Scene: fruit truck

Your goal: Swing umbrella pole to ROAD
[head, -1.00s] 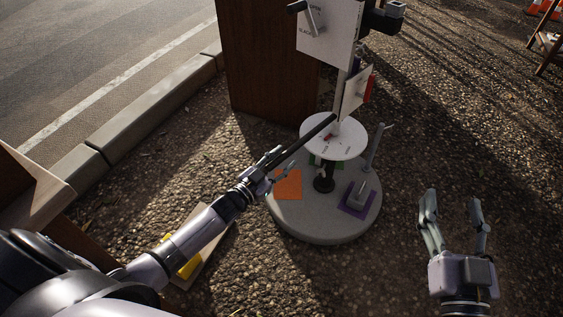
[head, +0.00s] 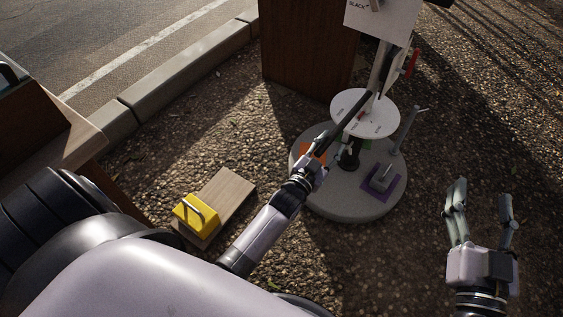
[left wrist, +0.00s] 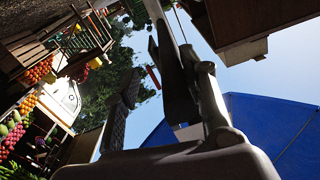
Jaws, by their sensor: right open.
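The umbrella pole (head: 382,70) rises as a pale upright from a round grey base (head: 345,205). A white disc (head: 350,104) sits around it low down, with small lettering I cannot read. A dark bar (head: 351,114) slants from the pole to my left gripper (head: 327,160), whose fingers appear closed around its near end. Dark fingers fill the middle of the left wrist view (left wrist: 185,85); their contact with the bar is hard to make out there. My right gripper (head: 483,205) is open and empty, right of the base.
An orange patch (head: 313,152) and a purple patch with a grey block (head: 399,184) lie on the base. A brown cabinet (head: 305,50) stands behind, the curb (head: 185,73) and road at left. A board (head: 234,188) bears a yellow block (head: 187,219). Gravel is clear around my right gripper.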

